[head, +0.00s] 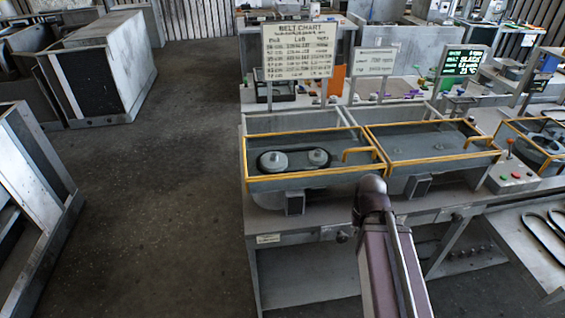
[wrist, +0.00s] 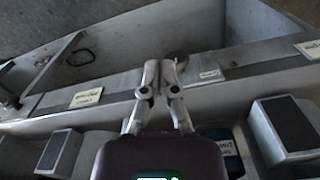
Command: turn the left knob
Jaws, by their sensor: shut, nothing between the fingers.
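The left knob (head: 342,237) is a small dark round knob on the front face of the bench, below the left housing. In the wrist view, a dark round knob (wrist: 178,57) shows just beyond the fingertips, partly covered by one finger; it appears to be the same one. My gripper (wrist: 160,68) is shut and empty, with its fingertips close to the knob; I cannot tell whether they touch it. In the head view my arm hides the gripper. The right knob (head: 456,216) is farther along the same front face.
The left housing (head: 250,165) holds a belt on two pulleys (head: 296,160). Yellow-framed covers and dark blocks (head: 294,203) stick out above the front face. Pale labels (wrist: 87,97) sit along the bench edge. A red-buttoned control box (head: 513,178) stands right.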

